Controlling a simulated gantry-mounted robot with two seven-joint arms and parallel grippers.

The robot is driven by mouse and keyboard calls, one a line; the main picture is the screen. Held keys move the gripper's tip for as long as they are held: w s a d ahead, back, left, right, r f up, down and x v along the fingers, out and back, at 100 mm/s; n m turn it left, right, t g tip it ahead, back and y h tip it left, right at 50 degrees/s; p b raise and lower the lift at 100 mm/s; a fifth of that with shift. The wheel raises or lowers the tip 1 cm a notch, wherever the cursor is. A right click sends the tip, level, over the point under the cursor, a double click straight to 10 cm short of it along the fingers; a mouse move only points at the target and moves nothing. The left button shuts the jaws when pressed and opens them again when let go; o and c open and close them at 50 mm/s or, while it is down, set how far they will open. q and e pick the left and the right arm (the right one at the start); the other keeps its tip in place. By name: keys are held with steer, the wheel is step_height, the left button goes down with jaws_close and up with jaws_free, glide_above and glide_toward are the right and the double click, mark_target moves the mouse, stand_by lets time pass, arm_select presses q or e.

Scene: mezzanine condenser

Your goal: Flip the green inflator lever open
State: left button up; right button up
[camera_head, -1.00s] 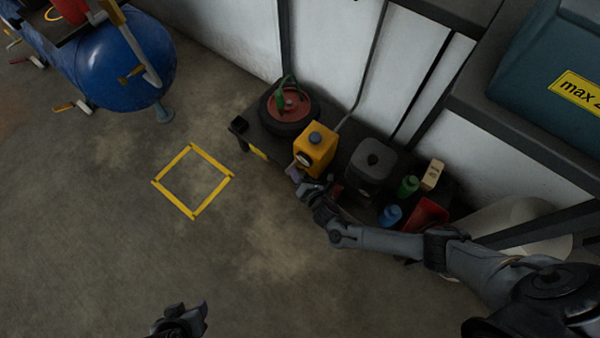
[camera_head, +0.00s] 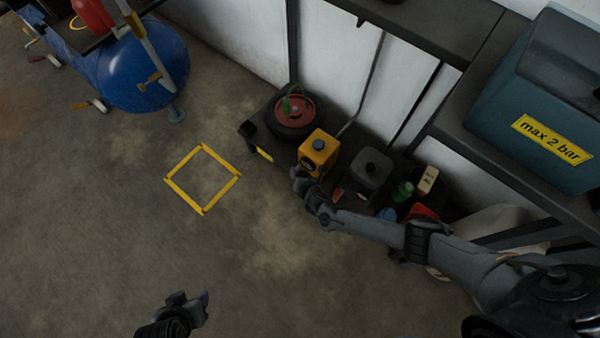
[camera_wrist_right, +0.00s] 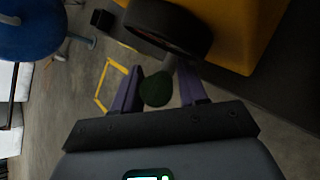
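The yellow inflator (camera_head: 318,149) stands on the low black bench, its dark round gauge facing my right gripper. In the right wrist view its yellow body (camera_wrist_right: 240,30) and gauge (camera_wrist_right: 168,27) fill the top. The green lever knob (camera_wrist_right: 157,90), on a short grey stem, sits between the purple fingers of my right gripper (camera_wrist_right: 159,92). A gap shows on the knob's right; on its left I cannot tell whether the finger touches. In the head view my right gripper (camera_head: 299,176) is just in front of the inflator and hides the lever. My left gripper (camera_head: 190,302) is over open floor, far from the inflator.
A wheel with a green part (camera_head: 293,110) lies left of the inflator. A dark canister (camera_head: 371,168), a green bottle (camera_head: 403,191) and a red item (camera_head: 423,211) stand to its right. A blue tank (camera_head: 140,75) is far left. The floor around the yellow square (camera_head: 203,180) is clear.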

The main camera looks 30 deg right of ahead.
steer(key=shift+o, duration=0.6)
steer(key=shift+s+r+p, duration=0.35)
steer(key=shift+r+p, duration=0.1)
steer(key=shift+p, duration=0.1)
steer(key=p+v, duration=0.6)
steer(key=v, duration=0.4)
steer(key=shift+p, duration=0.3)
steer(key=shift+f, duration=0.15)
steer(key=shift+c, duration=0.2)
